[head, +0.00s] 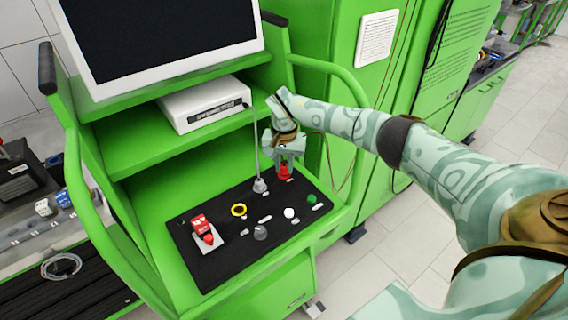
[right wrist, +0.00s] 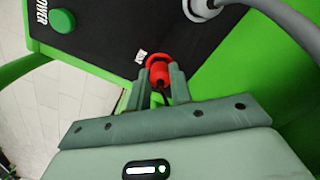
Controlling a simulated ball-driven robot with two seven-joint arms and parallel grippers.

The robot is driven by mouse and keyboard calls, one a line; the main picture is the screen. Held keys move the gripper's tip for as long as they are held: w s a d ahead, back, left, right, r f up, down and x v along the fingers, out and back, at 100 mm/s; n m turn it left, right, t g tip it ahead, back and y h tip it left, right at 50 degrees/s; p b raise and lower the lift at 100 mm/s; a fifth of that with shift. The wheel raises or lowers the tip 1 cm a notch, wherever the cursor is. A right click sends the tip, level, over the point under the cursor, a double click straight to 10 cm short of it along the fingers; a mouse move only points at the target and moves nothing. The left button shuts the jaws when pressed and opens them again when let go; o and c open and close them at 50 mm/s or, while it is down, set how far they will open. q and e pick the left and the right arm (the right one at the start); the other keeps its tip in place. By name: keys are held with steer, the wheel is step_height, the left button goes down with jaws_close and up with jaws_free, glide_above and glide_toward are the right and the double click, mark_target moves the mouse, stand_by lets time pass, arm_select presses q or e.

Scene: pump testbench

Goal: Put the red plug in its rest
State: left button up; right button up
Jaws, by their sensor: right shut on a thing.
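The red plug (head: 285,171) is at the back right of the black control panel (head: 221,256) in the head view. My right gripper (head: 284,162) comes down on it from above and is shut on it. In the right wrist view the red plug (right wrist: 159,72) sits between the two fingers of my right gripper (right wrist: 163,82), its front end at the panel surface by a small white label. A red ring shows around that end; I cannot tell how deep the plug sits. The rest cannot be told apart clearly. My left gripper is not in view.
A grey plug with a cable (head: 260,185) stands left of the red plug. The panel also has a green button (head: 311,198), a white knob (head: 289,213), a yellow ring (head: 239,210) and a red switch (head: 207,238). A white box (head: 205,104) is on the shelf above.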

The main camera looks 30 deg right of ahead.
steer(key=shift+f, duration=0.35)
steer(key=o, duration=1.3)
steer(key=shift+r, duration=0.1)
steer(key=shift+r+p, duration=3)
steer(key=shift+r, duration=1)
